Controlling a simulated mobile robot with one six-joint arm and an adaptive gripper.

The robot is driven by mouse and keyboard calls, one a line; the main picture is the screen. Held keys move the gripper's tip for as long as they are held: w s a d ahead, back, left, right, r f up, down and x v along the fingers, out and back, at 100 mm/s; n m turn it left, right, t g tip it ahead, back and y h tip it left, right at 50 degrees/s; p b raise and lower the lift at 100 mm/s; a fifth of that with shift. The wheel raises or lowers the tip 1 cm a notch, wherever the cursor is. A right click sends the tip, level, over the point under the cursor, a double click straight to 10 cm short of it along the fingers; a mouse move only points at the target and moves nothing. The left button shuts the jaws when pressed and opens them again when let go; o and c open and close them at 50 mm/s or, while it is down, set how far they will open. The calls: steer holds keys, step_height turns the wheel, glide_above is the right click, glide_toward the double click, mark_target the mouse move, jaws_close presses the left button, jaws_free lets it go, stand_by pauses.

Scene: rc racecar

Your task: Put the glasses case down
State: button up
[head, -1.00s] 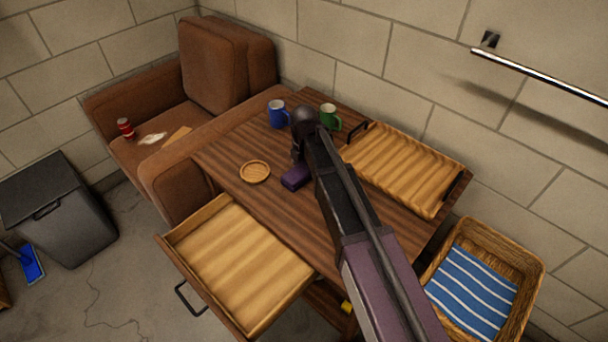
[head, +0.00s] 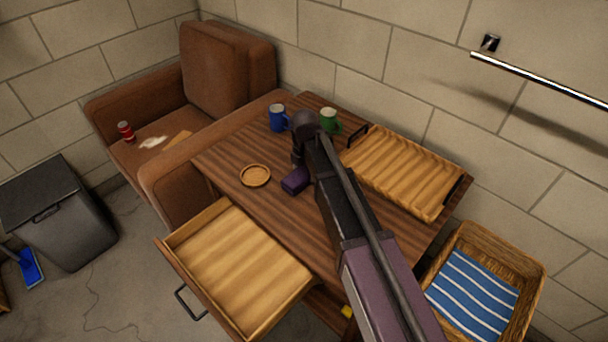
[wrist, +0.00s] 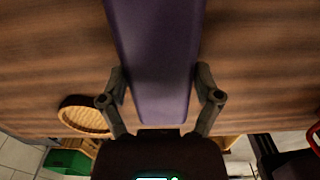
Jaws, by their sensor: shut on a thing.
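The purple glasses case (head: 295,180) shows at my gripper, over the brown wooden table (head: 225,155). In the wrist view the case (wrist: 152,60) is long and sits between the two fingers. My gripper (wrist: 160,90) is shut on it, one finger touching each side. In the head view my arm hides most of the gripper and part of the case. The case is at or just above the table top; I cannot tell whether it touches.
A round wooden coaster (head: 255,175) lies left of the case. A blue mug (head: 278,118) and a green mug (head: 328,121) stand behind. A wooden tray (head: 400,170) is at right. The open drawer (head: 235,265) juts out in front. A basket (head: 525,255) is beside the table.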

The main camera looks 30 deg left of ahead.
mark_target(305, 171)
steer(key=shift+r, duration=0.1)
step_height(305, 171, up, 4)
steer(key=p, duration=0.4)
steer(key=shift+d, duration=0.1)
steer(key=s+d, duration=0.3)
steer(key=s, duration=0.1)
steer(key=s+d, duration=0.3)
steer(key=s, duration=0.1)
steer(key=s+d+p, duration=0.1)
steer(key=s+d, duration=0.3)
steer(key=shift+d+r, duration=0.1)
steer(key=shift+r, duration=0.25)
steer(key=shift+s+r, duration=0.1)
